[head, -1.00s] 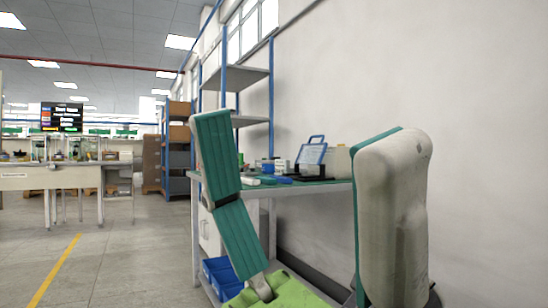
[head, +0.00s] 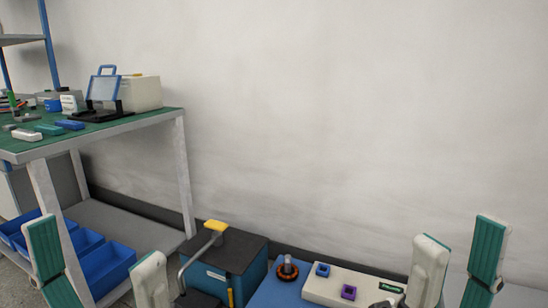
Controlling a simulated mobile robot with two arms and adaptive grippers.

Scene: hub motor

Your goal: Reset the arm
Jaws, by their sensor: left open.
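Both of my arms, white with teal panels, show along the bottom of the head view. My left gripper (head: 197,299) is a dark shape at the bottom edge, mostly cut off, with its jaws open. It is in front of a dark box and left of the blue work surface. My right gripper (head: 384,303) is barely in view at the bottom edge, by the white fixture; its jaws cannot be made out. A copper-coloured ring part (head: 288,268) with an upright pin sits on the blue surface (head: 270,293), apart from both grippers.
A white fixture (head: 335,287) holds a blue square part (head: 323,270) and a purple one (head: 348,292). A dark toolbox-like box (head: 245,256) with a yellow-topped handle stands left of it. A green-topped workbench (head: 150,117) with blue bins below stands at left. A bare wall is behind.

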